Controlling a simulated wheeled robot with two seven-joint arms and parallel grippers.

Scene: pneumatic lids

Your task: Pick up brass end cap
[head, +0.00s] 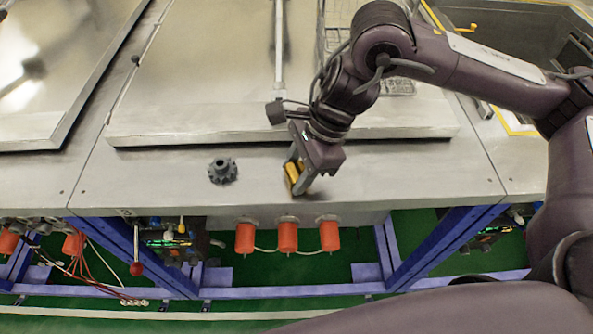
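The brass end cap (291,174) is a small golden piece at the front part of the grey metal worktop. My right gripper (300,178) points down at it from above, with its fingers at the cap. Part of the cap is hidden by the gripper. I cannot tell whether the fingers are closed on the cap or only around it, or whether the cap touches the worktop. My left gripper is not in view.
A dark grey knobbed part (222,171) stands on the worktop to the left of the cap. A large metal lid (190,125) lies behind. Several orange cylinders (287,238) hang below the front edge. The worktop right of the gripper is clear.

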